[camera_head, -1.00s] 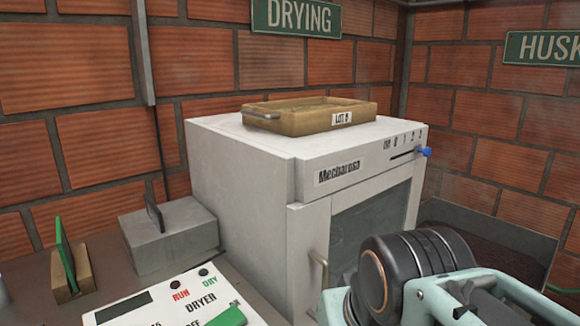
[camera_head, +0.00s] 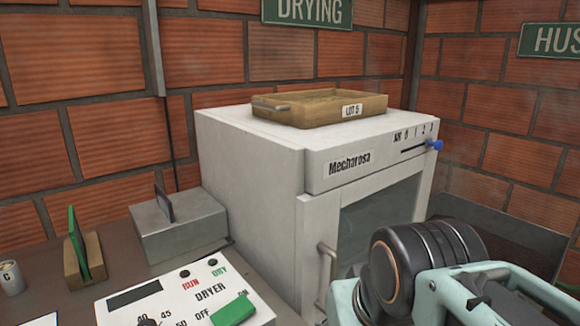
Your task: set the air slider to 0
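The air slider (camera_head: 434,144) is a blue knob on a dark slot at the upper right front of the white Mecharosa dryer (camera_head: 250,160). Marks for AIR, 0, 1, 2 and 3 run above the slot, and the knob sits at its right end, near the 3. My arm's dark joint and pale links cover the lower right of the view, below the slider. My gripper's fingers are not in view.
A wooden tray (camera_head: 290,118) labelled LOT 5 lies on top of the dryer. A dryer control panel (camera_head: 180,297), a grey metal box (camera_head: 178,232), a green card in a wooden stand (camera_head: 92,258) and a can (camera_head: 10,278) stand on the left counter. A door handle (camera_head: 324,275) projects from the dryer's front.

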